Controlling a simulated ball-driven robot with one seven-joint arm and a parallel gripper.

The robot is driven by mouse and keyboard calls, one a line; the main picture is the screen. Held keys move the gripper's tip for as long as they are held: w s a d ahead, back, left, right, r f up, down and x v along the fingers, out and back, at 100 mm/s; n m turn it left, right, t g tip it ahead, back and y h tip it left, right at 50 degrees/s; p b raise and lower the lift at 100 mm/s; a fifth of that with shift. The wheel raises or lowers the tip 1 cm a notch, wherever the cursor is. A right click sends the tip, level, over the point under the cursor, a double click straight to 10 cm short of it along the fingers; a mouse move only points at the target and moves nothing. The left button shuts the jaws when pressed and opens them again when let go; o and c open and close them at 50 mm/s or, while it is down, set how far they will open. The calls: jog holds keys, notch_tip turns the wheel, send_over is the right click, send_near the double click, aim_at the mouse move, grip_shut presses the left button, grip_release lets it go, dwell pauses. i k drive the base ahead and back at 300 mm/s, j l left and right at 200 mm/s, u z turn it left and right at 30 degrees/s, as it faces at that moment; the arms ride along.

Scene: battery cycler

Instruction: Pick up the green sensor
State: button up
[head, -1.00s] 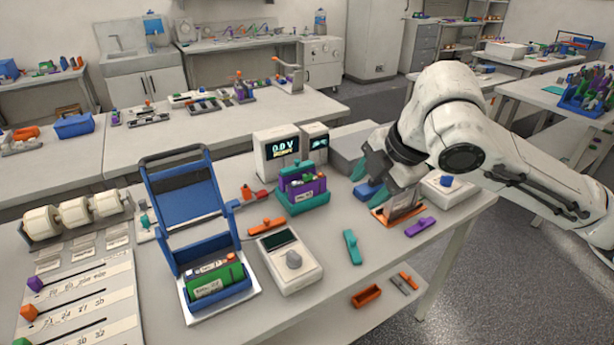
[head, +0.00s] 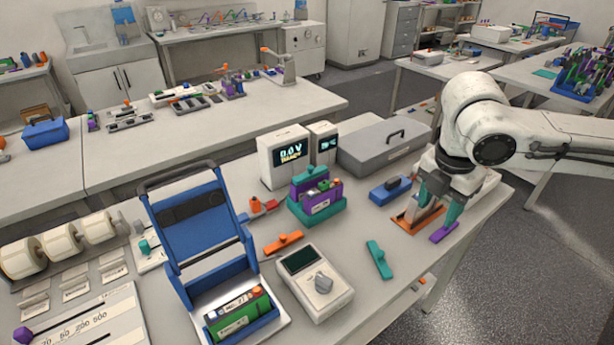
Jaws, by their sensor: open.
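A small teal-green bar with a raised middle (head: 379,259), the piece that best fits the green sensor, lies flat on the bench right of the grey meter. Nothing touches it. My gripper (head: 434,213) is open and points down, above and right of the bar in the picture. Its teal fingers are over or beside an orange holder (head: 405,222) and near a purple bar (head: 444,233) of similar shape. I cannot tell whether they touch these. A similar orange bar (head: 284,243) lies left of the green one.
The grey meter (head: 315,283) stands left of the green bar. A blue case (head: 235,312) holds a green battery. A teal rack (head: 318,212), a blue block (head: 391,190) and a grey toolbox (head: 384,150) stand behind. Bare bench surrounds the green bar.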

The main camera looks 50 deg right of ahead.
aim_at(324, 185)
jog(key=i, duration=1)
